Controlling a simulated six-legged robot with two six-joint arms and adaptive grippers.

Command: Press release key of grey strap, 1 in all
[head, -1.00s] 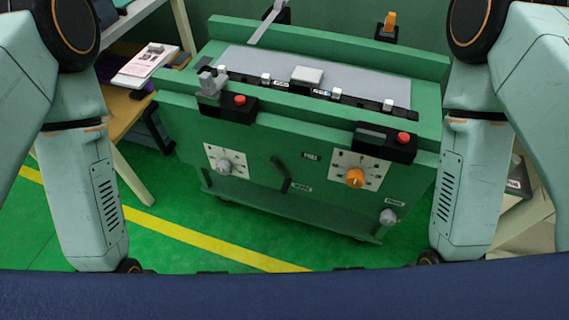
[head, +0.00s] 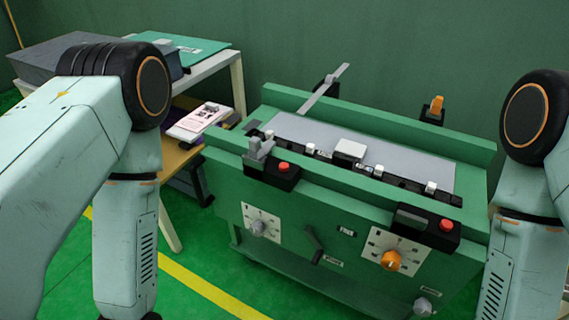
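A grey buckle-like piece (head: 260,148) stands in a black housing (head: 262,174) at the left front edge of the green bench. A red key (head: 284,167) sits on top of that housing, right of the grey piece. A second black housing (head: 412,222) at the right front has its own red key (head: 447,225) and no grey piece in it. A long grey strip (head: 323,89) slants up at the back of the bench from a black mount. Which grey part is the strap is not certain. Both my grippers are out of the frame; only my arms show.
The green bench (head: 330,205) has a grey top panel (head: 420,170) with white clips and a white block (head: 350,150). An orange piece (head: 437,104) stands at the back right. Dials are on its front. A side table with a printed card (head: 206,120) is at left.

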